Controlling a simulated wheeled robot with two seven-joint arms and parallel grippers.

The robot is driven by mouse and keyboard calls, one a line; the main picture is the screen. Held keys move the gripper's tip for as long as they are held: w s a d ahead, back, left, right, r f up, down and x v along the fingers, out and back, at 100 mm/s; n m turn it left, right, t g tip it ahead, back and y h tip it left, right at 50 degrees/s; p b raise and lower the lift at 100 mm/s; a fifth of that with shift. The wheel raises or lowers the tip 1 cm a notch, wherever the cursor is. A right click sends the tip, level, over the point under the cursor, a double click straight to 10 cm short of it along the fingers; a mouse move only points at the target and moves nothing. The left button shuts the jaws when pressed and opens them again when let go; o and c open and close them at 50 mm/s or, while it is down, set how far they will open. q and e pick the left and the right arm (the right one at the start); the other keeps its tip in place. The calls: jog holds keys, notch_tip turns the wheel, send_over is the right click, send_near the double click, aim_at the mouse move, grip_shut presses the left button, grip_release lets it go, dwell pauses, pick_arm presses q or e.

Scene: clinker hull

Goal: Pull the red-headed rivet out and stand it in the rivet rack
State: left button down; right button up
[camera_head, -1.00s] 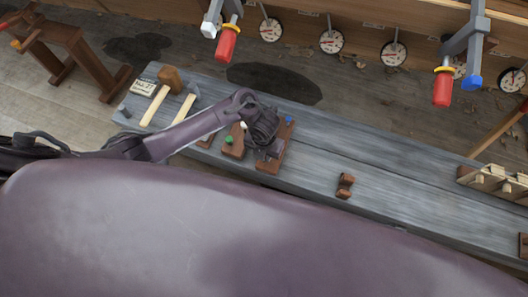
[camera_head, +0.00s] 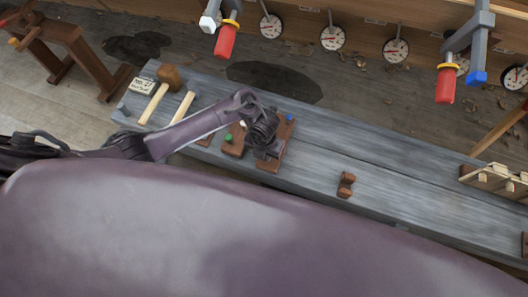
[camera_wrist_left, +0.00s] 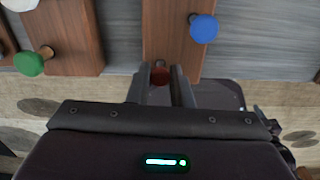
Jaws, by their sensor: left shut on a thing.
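The red-headed rivet (camera_wrist_left: 160,75) shows in the left wrist view, its dark red head between my fingertips at the near end of a brown wooden block (camera_wrist_left: 170,40). Its shank is hidden, so I cannot tell how deep it sits. My left gripper (camera_wrist_left: 161,84) is shut on it. In the head view my left gripper (camera_head: 266,152) is over the brown block (camera_head: 272,166), and the wrist hides the red head. A blue-headed rivet (camera_wrist_left: 204,29) stands in the same block. I cannot make out for certain which piece is the rivet rack. My right gripper is not in view.
A second block (camera_wrist_left: 68,40) beside it holds a green-headed rivet (camera_wrist_left: 29,64) and a white-headed one (camera_wrist_left: 20,4). A small brown notched piece (camera_head: 346,185) stands on the grey bench (camera_head: 400,195). Mallets lie at the left; a pale wooden rack (camera_head: 490,178) is far right.

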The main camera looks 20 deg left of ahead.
pick_arm(q)
jog(key=shift+f, duration=0.35)
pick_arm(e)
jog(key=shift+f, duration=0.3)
pick_arm(q)
jog(key=c, duration=1.2)
grip_release()
jog(key=shift+c, duration=0.2)
jog(key=shift+r, duration=0.35)
notch_tip(320, 180, up, 2)
jog(key=p, duration=0.2)
jog(key=shift+r+p, duration=0.2)
jog(key=shift+p, duration=0.1)
notch_tip(320, 180, up, 5)
jog(key=p, duration=0.5)
jog(key=shift+r, duration=0.1)
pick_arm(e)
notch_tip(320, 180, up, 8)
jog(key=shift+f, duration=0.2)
